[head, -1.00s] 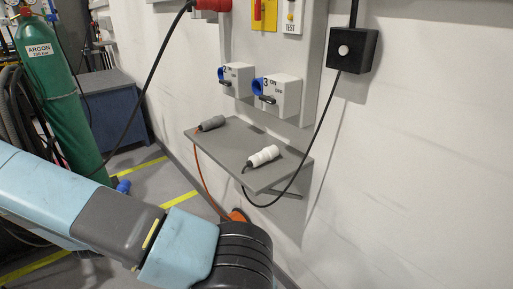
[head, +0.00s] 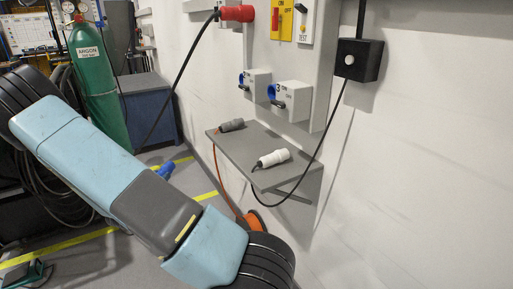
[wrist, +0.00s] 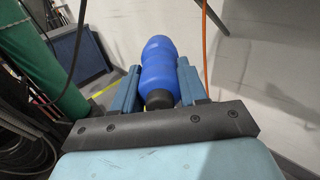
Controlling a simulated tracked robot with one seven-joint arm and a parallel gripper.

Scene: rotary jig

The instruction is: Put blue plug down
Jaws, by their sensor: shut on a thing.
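My gripper (wrist: 158,75) shows in the wrist view, with its two blue fingers on either side of the blue plug (wrist: 165,62). It is shut on the plug, whose rounded blue body points away from me and whose dark end is near the gripper's base. In the head view a blue piece, likely the same plug (head: 166,170), shows just past my arm, left of the shelf and below its level. My arm hides the gripper in that view. The grey shelf (head: 232,163) is on the wall to the right.
A grey plug (head: 231,126) and a white plug (head: 273,158) lie on the shelf, with bare room between them. Sockets 2 (head: 257,84) and 3 (head: 291,100) are above. An orange cable hangs below. A green argon cylinder (head: 99,85) and a blue cabinet (head: 149,108) stand left.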

